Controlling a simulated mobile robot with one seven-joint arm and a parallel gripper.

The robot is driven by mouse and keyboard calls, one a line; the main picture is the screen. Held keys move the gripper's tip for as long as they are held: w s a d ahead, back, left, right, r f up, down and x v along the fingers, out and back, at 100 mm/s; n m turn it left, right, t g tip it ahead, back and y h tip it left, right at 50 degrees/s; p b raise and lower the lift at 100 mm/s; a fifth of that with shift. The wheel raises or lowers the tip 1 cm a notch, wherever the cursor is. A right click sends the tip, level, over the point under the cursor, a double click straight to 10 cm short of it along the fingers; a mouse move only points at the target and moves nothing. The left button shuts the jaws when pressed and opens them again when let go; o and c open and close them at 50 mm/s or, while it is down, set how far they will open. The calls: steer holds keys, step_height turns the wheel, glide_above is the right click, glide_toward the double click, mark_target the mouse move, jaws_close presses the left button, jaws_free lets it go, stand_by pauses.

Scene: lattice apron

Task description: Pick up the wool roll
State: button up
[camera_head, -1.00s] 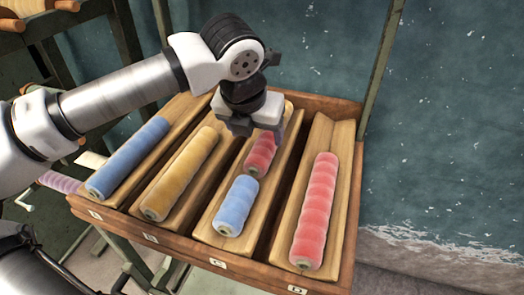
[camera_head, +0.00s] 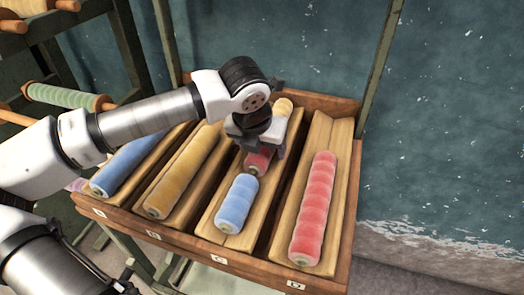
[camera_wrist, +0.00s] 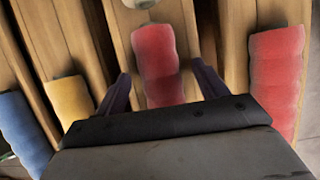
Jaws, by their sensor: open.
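Several wool rolls lie in a wooden tray with sloped channels. A short red roll (camera_head: 257,163) lies in channel C, mostly hidden under my gripper (camera_head: 258,150) in the head view. In the wrist view the red roll (camera_wrist: 157,62) lies between the two spread fingers of my gripper (camera_wrist: 163,88). The gripper is open; whether the fingers touch the roll cannot be told. In the same channel, a short blue roll (camera_head: 237,203) lies nearer the front and a pale yellow roll (camera_head: 284,106) shows behind.
A long red roll (camera_head: 314,208) lies in channel D, a long yellow roll (camera_head: 184,172) in B and a long blue roll (camera_head: 128,163) in A. Wooden dividers and the tray's rim (camera_head: 190,253) surround them. A green roll (camera_head: 62,97) sits on a rack at left.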

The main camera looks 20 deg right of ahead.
steer(key=shift+f+b, duration=0.25)
steer(key=shift+b, duration=0.3)
steer(key=shift+c, duration=0.2)
steer(key=c, duration=1.1)
steer(key=shift+r, duration=0.2)
